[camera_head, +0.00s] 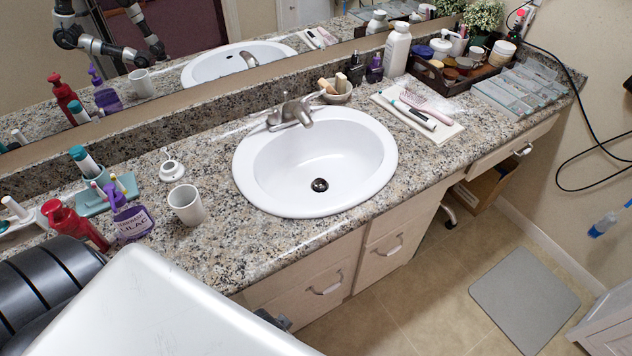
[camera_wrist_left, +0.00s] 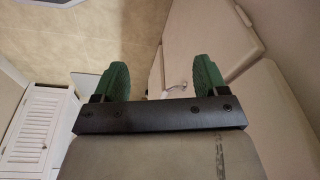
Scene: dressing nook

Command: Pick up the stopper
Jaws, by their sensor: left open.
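A small white round piece with a raised centre (camera_head: 172,171), which looks like the stopper, lies on the speckled counter (camera_head: 230,240) left of the sink, just behind a white cup (camera_head: 186,205). The sink's drain (camera_head: 319,185) shows as a dark ring. My left gripper (camera_wrist_left: 161,80) shows in the left wrist view, with its two green fingertips wide apart and nothing between them. Pale cabinet fronts lie beyond it. The stopper is not seen in that view. My right gripper is in neither view.
The white sink (camera_head: 260,185) with its faucet (camera_head: 292,113) fills the counter's middle. A purple bottle (camera_head: 131,222), a red bottle (camera_head: 72,226) and a teal holder (camera_head: 107,194) crowd the left end. Counter in front of the cup is clear. A mirror runs behind.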

